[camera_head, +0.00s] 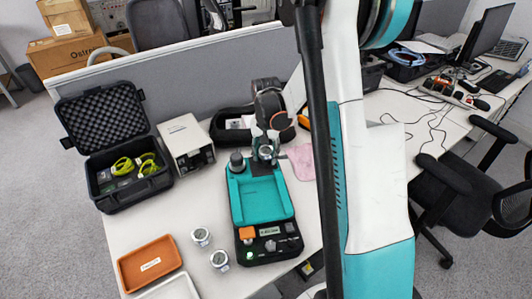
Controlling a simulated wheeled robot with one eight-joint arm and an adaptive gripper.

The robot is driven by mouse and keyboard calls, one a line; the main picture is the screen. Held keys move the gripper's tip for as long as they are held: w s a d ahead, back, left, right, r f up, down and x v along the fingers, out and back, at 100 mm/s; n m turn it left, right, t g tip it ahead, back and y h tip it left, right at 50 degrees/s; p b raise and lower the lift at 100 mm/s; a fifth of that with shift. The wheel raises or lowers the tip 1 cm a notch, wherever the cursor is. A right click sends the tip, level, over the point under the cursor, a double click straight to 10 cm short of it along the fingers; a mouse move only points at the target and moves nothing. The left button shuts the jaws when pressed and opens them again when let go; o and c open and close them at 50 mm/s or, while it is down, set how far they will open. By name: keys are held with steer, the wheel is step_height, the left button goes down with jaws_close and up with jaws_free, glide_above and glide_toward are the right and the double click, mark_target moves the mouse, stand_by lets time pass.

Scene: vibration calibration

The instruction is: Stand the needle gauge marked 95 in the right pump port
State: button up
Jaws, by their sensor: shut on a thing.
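The teal and black pump (234,213) stands on the table with its teal tray facing up. A dark round piece (237,159) rises at the left of its far end. A small round gauge (266,153) with a pale face is at the right of that end. My gripper (266,140) comes down over this gauge and is shut on it. The gauge's lower end and the right port are hard to make out, so I cannot tell whether it is seated. Its marking is too small to read.
Two round silver gauges (201,236) (219,260) stand left of the pump. An orange tray (131,271) and a white tray (172,290) lie at front left. An open black case (110,203), a grey instrument (186,140) and a pink cloth (303,165) are nearby. My arm blocks the right side.

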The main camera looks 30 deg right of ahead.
steer(key=shift+s+f, duration=0.15)
steer(key=shift+f, duration=0.1)
steer(key=o, duration=0.9)
steer(key=shift+a, duration=0.1)
steer(key=o, duration=0.4)
steer(key=shift+f, duration=0.15)
steer(key=shift+c, duration=0.2)
steer(key=shift+r, duration=0.2)
